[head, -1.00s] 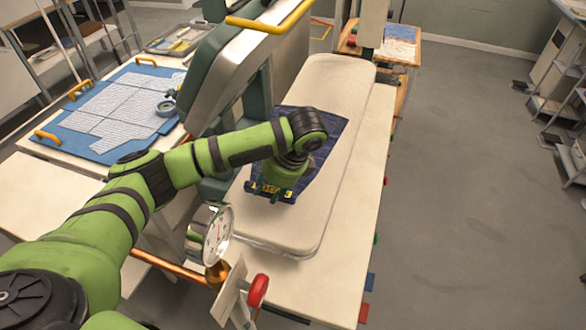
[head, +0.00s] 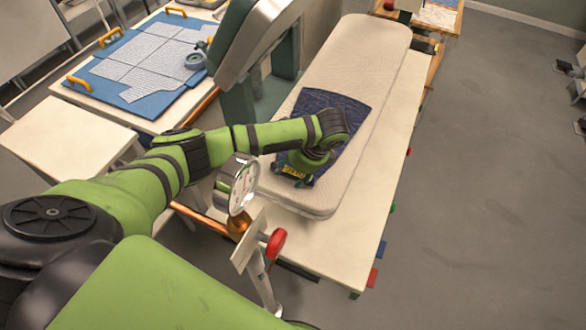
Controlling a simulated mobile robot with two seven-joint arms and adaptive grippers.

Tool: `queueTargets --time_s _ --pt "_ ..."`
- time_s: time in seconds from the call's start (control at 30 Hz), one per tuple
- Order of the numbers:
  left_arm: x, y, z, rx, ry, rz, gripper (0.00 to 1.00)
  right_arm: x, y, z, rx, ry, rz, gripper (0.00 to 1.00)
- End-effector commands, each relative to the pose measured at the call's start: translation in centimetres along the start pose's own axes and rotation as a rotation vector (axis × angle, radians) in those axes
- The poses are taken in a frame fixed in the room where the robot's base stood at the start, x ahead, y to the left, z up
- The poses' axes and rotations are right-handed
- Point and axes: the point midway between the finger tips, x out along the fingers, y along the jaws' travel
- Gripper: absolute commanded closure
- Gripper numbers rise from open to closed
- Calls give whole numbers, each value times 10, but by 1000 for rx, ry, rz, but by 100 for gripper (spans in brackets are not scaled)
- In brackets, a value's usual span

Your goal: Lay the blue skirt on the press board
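The dark blue skirt (head: 345,108) lies spread on the pale padded press board (head: 372,50). It looks mostly flat, with its wider end toward the far right. My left gripper (head: 293,178) points down at the skirt's near end, close to the board's near left part. The wrist and hand cover part of the skirt. The fingertips are small and partly hidden, so I cannot tell whether they are open or shut on the cloth. My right gripper is out of view.
The raised press head (head: 262,40) stands left of the board. A pressure gauge (head: 243,188) and a red knob (head: 275,243) stand near the front. A blue mat with a pattern sheet (head: 140,60) lies on the left table. Open grey floor (head: 490,190) is at the right.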

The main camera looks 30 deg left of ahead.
Motion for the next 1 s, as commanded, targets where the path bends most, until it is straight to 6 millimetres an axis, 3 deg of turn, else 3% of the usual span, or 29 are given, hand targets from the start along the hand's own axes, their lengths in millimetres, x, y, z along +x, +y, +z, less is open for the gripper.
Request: queueTargets --time_s 0.37,0.6,0.8,1.0 --pt "-6 -1 -1 0 1 -2 42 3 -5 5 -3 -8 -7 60" --pt "-49 -2 -2 1 4 -8 42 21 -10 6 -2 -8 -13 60" --pt "-96 -2 2 0 -2 -6 42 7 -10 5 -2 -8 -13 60" --pt "-117 -1 1 0 -1 -3 42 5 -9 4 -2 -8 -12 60"
